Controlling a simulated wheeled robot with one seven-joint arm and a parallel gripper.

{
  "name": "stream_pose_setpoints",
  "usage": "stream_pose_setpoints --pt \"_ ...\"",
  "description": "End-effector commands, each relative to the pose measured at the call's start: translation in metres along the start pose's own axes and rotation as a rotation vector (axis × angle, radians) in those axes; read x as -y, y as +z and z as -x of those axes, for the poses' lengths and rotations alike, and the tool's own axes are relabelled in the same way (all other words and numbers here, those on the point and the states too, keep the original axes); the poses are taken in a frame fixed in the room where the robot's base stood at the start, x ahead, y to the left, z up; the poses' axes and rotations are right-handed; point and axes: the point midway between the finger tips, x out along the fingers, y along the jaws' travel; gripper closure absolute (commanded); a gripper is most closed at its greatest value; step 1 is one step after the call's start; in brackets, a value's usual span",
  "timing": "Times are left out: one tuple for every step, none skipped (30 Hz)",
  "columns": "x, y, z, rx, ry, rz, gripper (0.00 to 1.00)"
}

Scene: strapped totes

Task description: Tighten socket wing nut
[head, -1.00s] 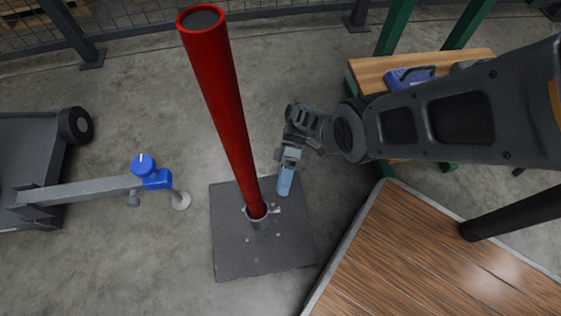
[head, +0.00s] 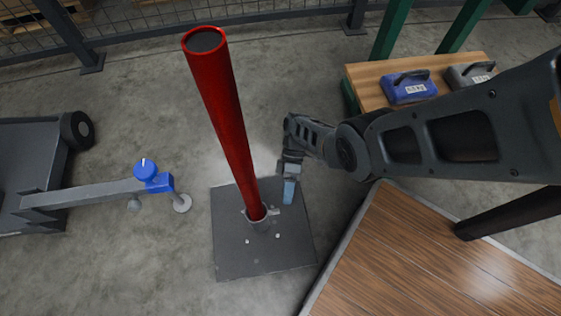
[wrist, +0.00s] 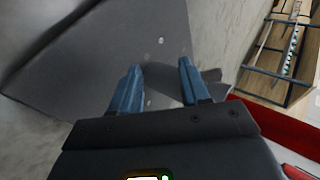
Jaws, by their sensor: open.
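A red pole (head: 228,120) stands in a short grey socket (head: 260,223) on a dark square base plate (head: 265,257). A small light wing nut (head: 272,211) shows at the socket's right side in the head view. My gripper (head: 289,195) is just right of it, pointing down over the plate's back right part. In the wrist view, its two blue fingers (wrist: 160,72) are apart, with a grey part of the socket (wrist: 170,85) beyond and partly between them. The wing nut cannot be told clearly there, and I cannot tell whether the fingers touch anything.
A wooden platform (head: 430,260) with a dark post lies at the right. A grey cart with a blue-knobbed outrigger (head: 150,178) is at the left. The floor between is clear.

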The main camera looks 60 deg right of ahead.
Motion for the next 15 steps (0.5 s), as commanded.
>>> stream_pose_setpoints --pt "0.004 0.006 -0.011 0.025 0.068 0.002 0.59" --pt "0.001 0.009 -0.018 0.037 0.115 0.004 0.62" --pt "-0.001 0.013 -0.026 0.051 0.175 0.009 0.66" --pt "-0.003 0.017 -0.031 0.061 0.221 0.013 0.66" --pt "-0.004 0.019 -0.036 0.068 0.266 0.019 0.66" --pt "-0.005 0.023 -0.041 0.078 0.327 0.03 0.66" --pt "-0.005 0.025 -0.045 0.082 0.369 0.038 0.66" --pt "-0.005 0.028 -0.048 0.088 0.413 0.049 0.66" --pt "-0.004 0.03 -0.051 0.09 0.47 0.064 0.66" --pt "-0.003 0.032 -0.052 0.092 0.513 0.077 0.66" --pt "-0.001 0.033 -0.053 0.092 0.556 0.092 0.66" --pt "0.002 0.034 -0.054 0.09 0.612 0.112 0.66" --pt "0.005 0.035 -0.054 0.086 0.655 0.13 0.66" --pt "0.008 0.035 -0.054 0.081 0.696 0.149 0.66" --pt "0.014 0.036 -0.053 0.072 0.752 0.176 0.66"
